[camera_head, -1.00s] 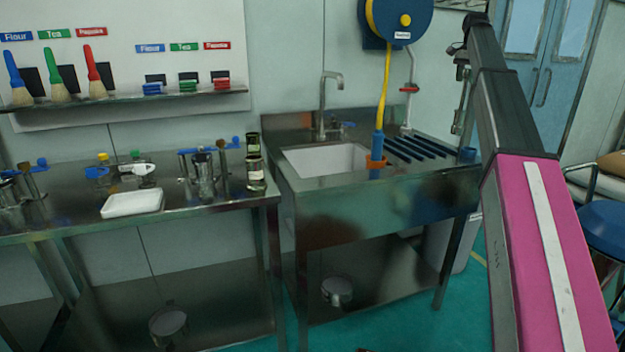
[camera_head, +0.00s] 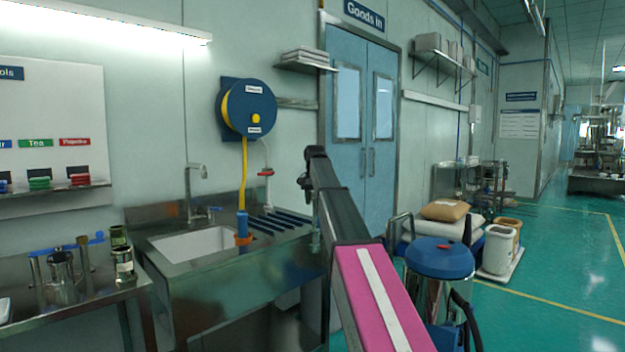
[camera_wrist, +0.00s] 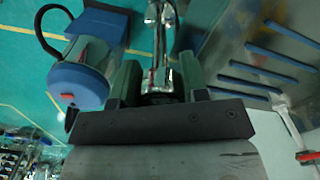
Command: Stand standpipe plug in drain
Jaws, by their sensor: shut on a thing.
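The standpipe plug (camera_wrist: 160,48) is a shiny chrome pipe in the wrist view. My gripper (camera_wrist: 157,80) is shut on it, with a dark green finger on each side. Its lower end is not clear. In the head view, my arm reaches toward the right end of the steel sink unit, and the gripper is too small and hidden to read there. The white sink basin (camera_head: 195,243) is left of my arm. The drain inside it is hidden from the head view. The wrist view shows the ribbed drainboard (camera_wrist: 268,65) at right, apart from the pipe.
A tap (camera_head: 190,190) stands behind the basin. A blue-lidded machine (camera_head: 440,258) stands right of my arm. Open green floor lies farther right.

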